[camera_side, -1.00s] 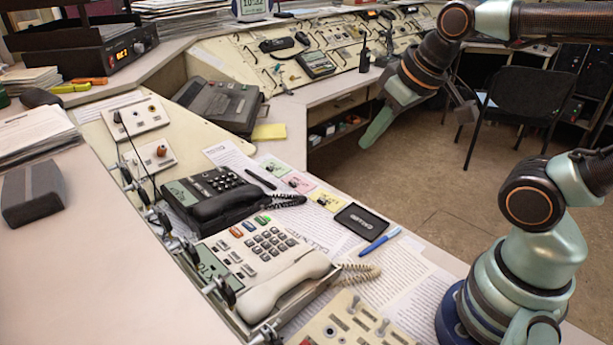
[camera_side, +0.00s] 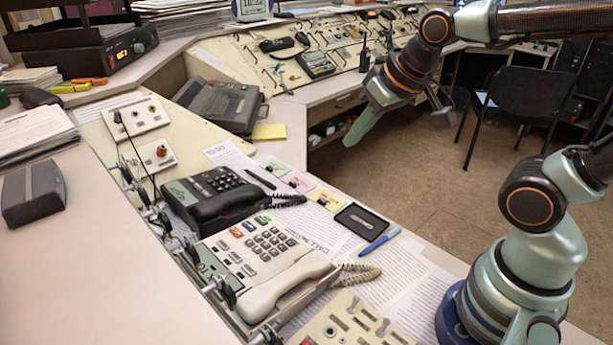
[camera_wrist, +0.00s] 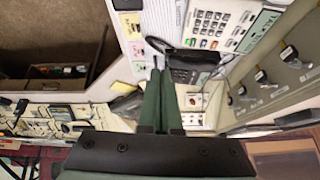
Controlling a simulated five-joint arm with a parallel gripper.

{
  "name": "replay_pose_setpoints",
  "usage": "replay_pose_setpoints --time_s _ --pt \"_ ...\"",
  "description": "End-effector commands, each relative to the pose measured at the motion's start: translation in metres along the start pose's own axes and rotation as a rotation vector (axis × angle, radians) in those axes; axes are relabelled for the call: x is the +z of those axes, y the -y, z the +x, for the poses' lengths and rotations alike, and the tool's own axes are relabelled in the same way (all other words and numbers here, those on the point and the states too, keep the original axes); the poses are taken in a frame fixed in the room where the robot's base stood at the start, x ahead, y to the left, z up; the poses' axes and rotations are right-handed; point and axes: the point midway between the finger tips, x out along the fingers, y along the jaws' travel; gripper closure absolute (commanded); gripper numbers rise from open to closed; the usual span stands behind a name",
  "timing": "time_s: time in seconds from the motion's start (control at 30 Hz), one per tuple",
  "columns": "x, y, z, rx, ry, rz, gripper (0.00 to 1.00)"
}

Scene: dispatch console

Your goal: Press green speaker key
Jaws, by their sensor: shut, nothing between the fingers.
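The cream desk phone (camera_side: 245,258) lies on the near console, its pale handset (camera_side: 285,285) resting on its front side. Its coloured keys sit in a short row along the far edge of the number keys, and the green key (camera_side: 263,219) is at the right end. The phone also shows at the top of the wrist view (camera_wrist: 230,12), with its coloured keys small and blurred. My gripper (camera_side: 349,142) is shut and empty, in the air beyond the desk edge, up and right of the phone. Its two green fingers meet in the wrist view (camera_wrist: 157,74). It touches nothing.
A black phone (camera_side: 212,195) stands beside the cream phone. A dark pad (camera_side: 361,221), a blue pen (camera_side: 380,243) and papers lie to the right. Open floor (camera_side: 420,190) lies below my gripper.

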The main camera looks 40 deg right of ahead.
Motion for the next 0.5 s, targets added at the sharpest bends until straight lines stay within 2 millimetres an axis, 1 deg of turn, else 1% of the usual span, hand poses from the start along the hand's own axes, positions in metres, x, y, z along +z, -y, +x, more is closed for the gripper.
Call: replay_pose_setpoints --time_s 0.03,0.3,0.5 --pt "-0.005 0.004 0.01 -0.006 -0.005 0.032 1.0" --pt "-0.04 0.032 0.064 -0.065 -0.087 0.266 1.0" --pt "-0.055 0.055 0.105 -0.128 -0.138 0.441 1.0"
